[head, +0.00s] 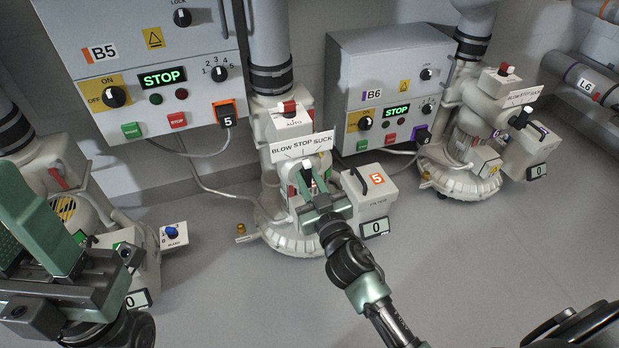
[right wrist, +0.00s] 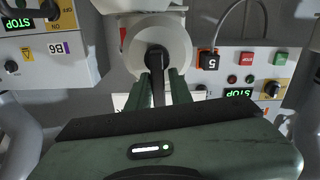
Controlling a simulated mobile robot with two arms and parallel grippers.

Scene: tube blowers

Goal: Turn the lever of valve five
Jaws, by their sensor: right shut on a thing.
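Valve five's lever (head: 307,177) is black with a pale tip, on the front of the middle blower (head: 276,222) with the orange 5. It points up, roughly under STOP on the BLOW STOP SUCK plate (head: 303,143). My right gripper (head: 312,190) is shut on this lever. In the right wrist view the lever (right wrist: 157,82) runs between the two green fingers, in front of the round pale valve hub (right wrist: 158,48). My left gripper (head: 45,235) is at the lower left, away from valve five; its finger gap is unclear.
Box B5 (head: 125,62) hangs behind at the left, with a green STOP display and an orange 5 plug. Box B6 (head: 388,82) and another blower (head: 465,165) stand at the right. A left blower is partly behind my left gripper.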

